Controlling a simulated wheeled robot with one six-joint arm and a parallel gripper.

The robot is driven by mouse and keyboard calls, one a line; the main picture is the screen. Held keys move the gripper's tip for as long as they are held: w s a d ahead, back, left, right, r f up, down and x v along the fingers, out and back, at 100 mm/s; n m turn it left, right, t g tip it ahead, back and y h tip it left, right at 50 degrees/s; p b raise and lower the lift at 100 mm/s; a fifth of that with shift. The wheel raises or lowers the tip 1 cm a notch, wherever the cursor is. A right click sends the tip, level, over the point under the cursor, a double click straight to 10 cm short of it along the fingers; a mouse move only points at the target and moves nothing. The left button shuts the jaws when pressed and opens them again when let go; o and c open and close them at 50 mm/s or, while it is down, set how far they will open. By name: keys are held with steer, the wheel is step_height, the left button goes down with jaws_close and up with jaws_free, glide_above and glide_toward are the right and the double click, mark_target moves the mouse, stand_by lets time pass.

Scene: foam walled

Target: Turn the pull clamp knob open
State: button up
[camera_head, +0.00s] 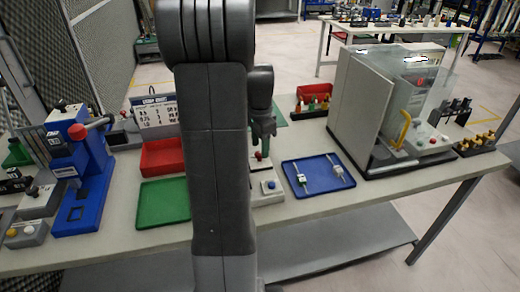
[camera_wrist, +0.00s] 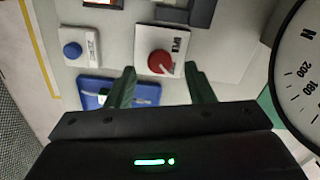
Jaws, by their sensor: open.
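A red round knob (camera_wrist: 160,62) sits on a small white box (camera_wrist: 147,40) with a printed label, in the wrist view. The knob also shows small in the head view (camera_head: 258,156), just below my fingers. My gripper (camera_wrist: 159,69) has two green fingers spread apart and empty. In the wrist view the knob appears in the gap between the fingertips; I cannot tell how far beyond them it lies. In the head view my gripper (camera_head: 262,143) points down above the knob box, and my arm hides part of the bench there.
A round dial (camera_wrist: 302,80) is close to the right finger in the wrist view. A white box with a blue button (camera_head: 270,187) stands in front of the knob.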

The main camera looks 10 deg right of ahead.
steer(key=shift+f, duration=1.05)
steer(key=c, duration=1)
